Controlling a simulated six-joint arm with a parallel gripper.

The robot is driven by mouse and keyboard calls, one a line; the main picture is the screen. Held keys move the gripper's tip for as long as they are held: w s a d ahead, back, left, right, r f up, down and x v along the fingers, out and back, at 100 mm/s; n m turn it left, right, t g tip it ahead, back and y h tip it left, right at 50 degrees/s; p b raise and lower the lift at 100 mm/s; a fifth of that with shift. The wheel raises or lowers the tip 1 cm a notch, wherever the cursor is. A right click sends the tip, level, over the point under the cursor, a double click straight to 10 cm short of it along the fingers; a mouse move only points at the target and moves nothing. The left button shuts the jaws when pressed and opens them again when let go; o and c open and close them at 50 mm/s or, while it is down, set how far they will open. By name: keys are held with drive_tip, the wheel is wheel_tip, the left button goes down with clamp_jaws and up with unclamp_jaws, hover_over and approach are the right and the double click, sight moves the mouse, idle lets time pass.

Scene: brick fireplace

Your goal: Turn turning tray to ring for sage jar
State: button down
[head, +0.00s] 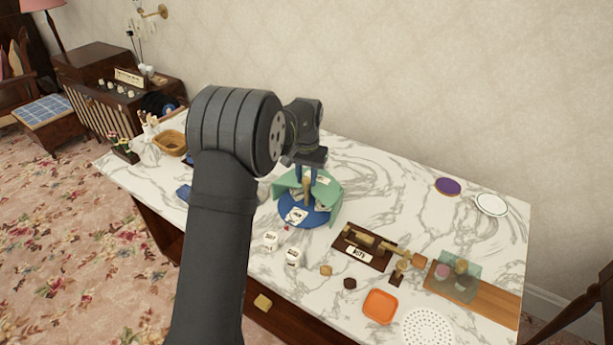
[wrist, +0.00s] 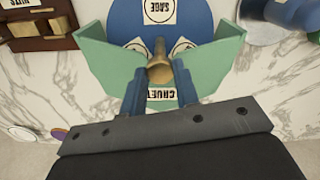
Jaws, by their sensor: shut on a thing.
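The turning tray is a blue disc (head: 304,217) with white labels, standing mid-counter; it also shows in the wrist view (wrist: 122,22). A SAGE label (wrist: 160,11) lies at the top of the wrist view, beyond the knob, and a CRUET label (wrist: 158,95) lies nearest my gripper. A wooden knob (wrist: 160,67) rises at the tray's middle. My gripper (wrist: 161,78) is shut on this knob, one blue finger on each side; in the head view it points down over the tray (head: 306,190). Two small white jars (head: 271,240) (head: 293,257) stand in front; their lettering is unreadable.
A green angled screen (head: 328,188) flanks the tray on both sides (wrist: 96,60). A dark wooden rack (head: 366,247) labelled NUTS stands close right. An orange dish (head: 380,306) and a white perforated plate (head: 428,330) lie near the front edge. The back counter is mostly clear.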

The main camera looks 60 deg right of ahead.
idle(0.3)
drive_tip(key=c, duration=1.1)
unclamp_jaws()
wheel_tip(320, 180, up, 18)
drive_tip(key=shift+f, duration=0.25)
wheel_tip(320, 180, down, 18)
drive_tip(key=shift+r, duration=0.2)
